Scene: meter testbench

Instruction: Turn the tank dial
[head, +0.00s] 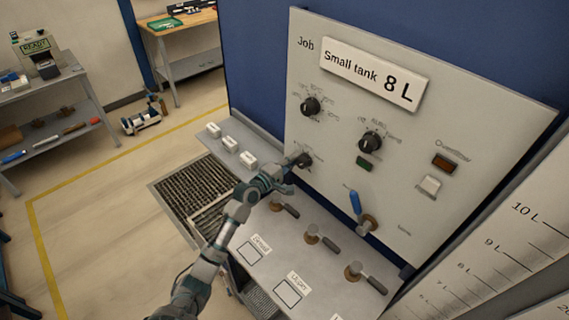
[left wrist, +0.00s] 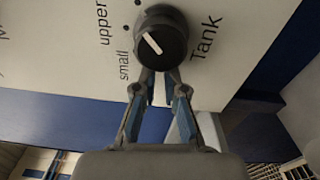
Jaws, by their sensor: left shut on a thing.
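The tank dial (left wrist: 160,38) is a round black knob with a white pointer mark, on the light grey panel. In the left wrist view its mark points up and left, and the words "Tank", "small" and "upper" are printed around it. In the head view the dial (head: 304,160) sits at the panel's lower left. My left gripper (head: 287,172) reaches it from the lower left. In the left wrist view the gripper's fingers (left wrist: 159,78) are closed in on the dial's near edge; the exact contact is partly hidden. My right gripper is out of view.
The panel (head: 430,120) bears two more black dials (head: 311,105) (head: 370,142), a "Small tank 8 L" sign (head: 374,73) and a blue-handled valve (head: 355,203). Several valve levers (head: 321,239) stand on the shelf below. White blocks (head: 230,143) line the ledge at left.

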